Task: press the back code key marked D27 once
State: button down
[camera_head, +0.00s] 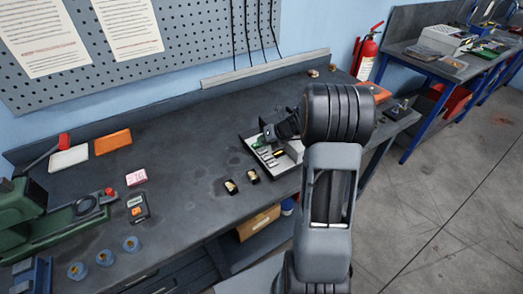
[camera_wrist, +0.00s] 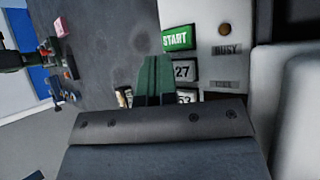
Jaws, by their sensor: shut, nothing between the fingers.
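The key panel (camera_head: 293,150) is a light box with a dark rim on the bench, left of my arm in the head view. In the wrist view a green START key (camera_wrist: 180,38) is at the top. Below it is a grey key reading 27 (camera_wrist: 183,71); any characters left of that are hidden by my fingers. Another key (camera_wrist: 186,97) below it is mostly hidden by my gripper body. My gripper (camera_wrist: 157,60) is shut and empty, its green fingers overlapping the left edge of the 27 key. I cannot tell whether they touch it. In the head view my gripper (camera_head: 268,132) is over the panel.
A brown round lamp (camera_wrist: 225,30) and a BUSY label are on the panel. Two small brass-topped pieces (camera_head: 231,187) stand left of the panel. A green machine (camera_head: 50,215), blue rolls and a small meter (camera_head: 138,208) are farther left.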

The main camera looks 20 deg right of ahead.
jog(key=shift+f, duration=0.2)
dwell(0.4)
jog(key=shift+f, duration=0.2)
jog(key=shift+f, duration=0.25)
dwell(0.5)
jog(key=shift+s+a+f+b, duration=0.1)
jog(key=shift+s+f+b, duration=0.1)
jog(key=shift+f+b, duration=0.35)
dwell(0.6)
jog(key=shift+r+p, duration=0.1)
jog(key=shift+p, duration=0.2)
jog(key=shift+w+d+r+p, duration=0.1)
jog(key=shift+d+r+p, duration=0.1)
jog(key=shift+r+p, duration=0.25)
jog(key=shift+w+d+r+p, duration=0.1)
jog(key=shift+d+r+p, duration=0.05)
jog(key=shift+r+p, duration=0.3)
jog(key=shift+a, duration=0.1)
